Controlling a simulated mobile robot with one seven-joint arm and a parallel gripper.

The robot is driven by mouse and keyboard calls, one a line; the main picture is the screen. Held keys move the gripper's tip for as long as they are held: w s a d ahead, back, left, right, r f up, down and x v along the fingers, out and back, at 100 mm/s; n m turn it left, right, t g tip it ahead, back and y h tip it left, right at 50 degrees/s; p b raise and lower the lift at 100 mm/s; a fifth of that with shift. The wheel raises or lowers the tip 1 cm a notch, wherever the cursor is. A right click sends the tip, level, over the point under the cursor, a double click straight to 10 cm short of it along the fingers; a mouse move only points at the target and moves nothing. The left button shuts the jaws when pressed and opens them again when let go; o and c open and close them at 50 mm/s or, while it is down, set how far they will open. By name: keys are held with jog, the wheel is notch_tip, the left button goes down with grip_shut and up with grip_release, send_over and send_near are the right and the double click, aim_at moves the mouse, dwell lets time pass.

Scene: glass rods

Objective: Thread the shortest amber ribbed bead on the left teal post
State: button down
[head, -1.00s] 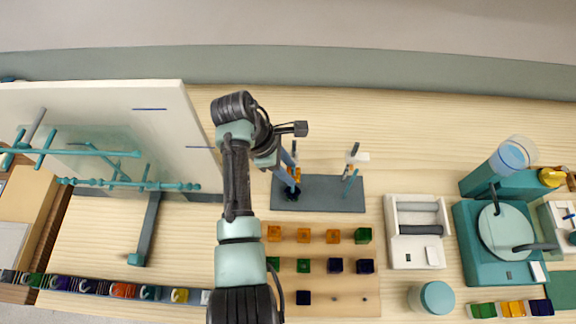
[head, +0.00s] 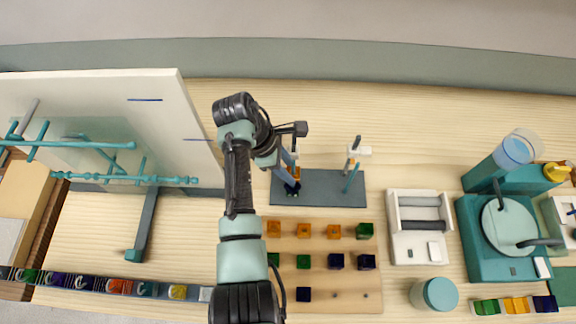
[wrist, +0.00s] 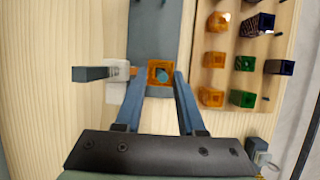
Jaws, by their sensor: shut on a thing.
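My gripper (wrist: 160,84) is shut on an amber ribbed bead (wrist: 151,75), held between both fingertips. It points down at the left end of the dark grey base plate (head: 325,188). In the wrist view teal shows inside the bead's square hole, so the bead is lined up over or around the left teal post (wrist: 162,74). I cannot tell how far down it sits. In the head view my gripper (head: 291,180) hides most of that post, and only a bit of amber shows.
A wooden board (head: 340,290) with several amber, green and dark purple beads lies in front of the plate. A grey arm with a white block (wrist: 117,92) stands close beside the held bead. A white tray (head: 404,240) and a teal machine (head: 472,240) are to the right.

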jog(key=shift+c, duration=2.1)
grip_release()
jog(key=shift+r, duration=0.1)
jog(key=p+v, duration=0.2)
jog(key=v, duration=1.1)
